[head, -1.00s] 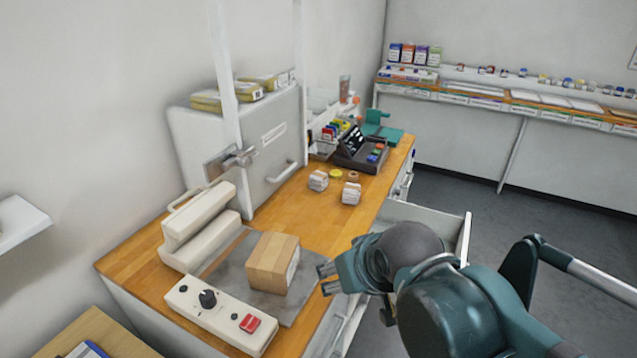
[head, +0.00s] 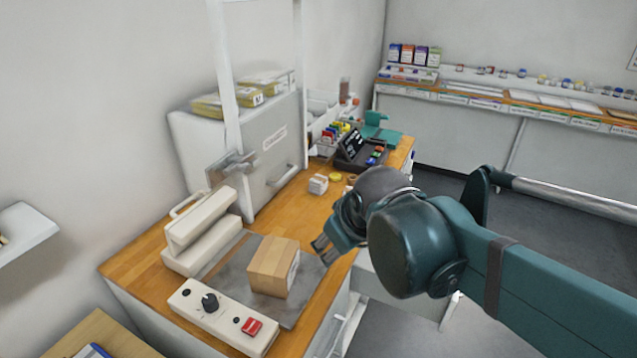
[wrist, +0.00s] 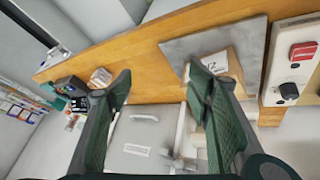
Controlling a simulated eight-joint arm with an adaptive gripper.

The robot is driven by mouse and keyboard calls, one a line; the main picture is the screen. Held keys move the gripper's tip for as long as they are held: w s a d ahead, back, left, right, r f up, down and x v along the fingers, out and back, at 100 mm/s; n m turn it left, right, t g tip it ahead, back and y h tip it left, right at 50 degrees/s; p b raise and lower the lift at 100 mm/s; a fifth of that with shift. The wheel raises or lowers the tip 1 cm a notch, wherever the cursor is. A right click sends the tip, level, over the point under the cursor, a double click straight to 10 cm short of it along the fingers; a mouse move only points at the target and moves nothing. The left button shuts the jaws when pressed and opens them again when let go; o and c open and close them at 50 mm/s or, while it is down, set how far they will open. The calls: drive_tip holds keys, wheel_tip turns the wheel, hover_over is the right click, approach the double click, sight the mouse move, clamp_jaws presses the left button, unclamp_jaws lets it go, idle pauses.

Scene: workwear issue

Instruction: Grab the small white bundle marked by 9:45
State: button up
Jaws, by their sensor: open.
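A small whitish bundle (head: 318,184) sits on the wooden counter beyond the cardboard box in the head view; I cannot read its marking. A second, similar bundle was beside it earlier and is now hidden behind my arm. In the wrist view a pale bundle (wrist: 101,77) shows at the left, outside the fingers; I cannot tell which one it is. My gripper (head: 325,245) is open and empty above the counter's front edge, nearer the camera than the bundle and beside the box. Its spread fingers also show in the wrist view (wrist: 160,80).
A cardboard box (head: 273,266) lies on a grey plate beside a cream sealer (head: 205,230) and a control panel with a red switch (head: 222,316). A yellow roll (head: 335,177) and a dark keypad device (head: 358,150) stand farther back. An open drawer projects below my arm.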

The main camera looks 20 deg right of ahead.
drive_tip(key=w+d+r+n+g+p, duration=0.15)
drive_tip(key=w+r+n+p, duration=0.35)
drive_tip(key=w, duration=0.6)
drive_tip(key=n+g+h+p, duration=0.25)
drive_tip(key=n+p, duration=0.75)
drive_tip(key=n, duration=0.7)
hover_over(318, 179)
drive_tip(key=s+a, duration=0.1)
drive_tip(key=a, duration=0.1)
drive_tip(key=shift+h, duration=0.25)
wheel_tip(318, 179, down, 12)
drive_tip(key=shift+s+d+f, duration=0.1)
drive_tip(key=shift+d+f, duration=0.05)
drive_tip(key=shift+x, duration=1.25)
drive_tip(key=shift+f, duration=0.15)
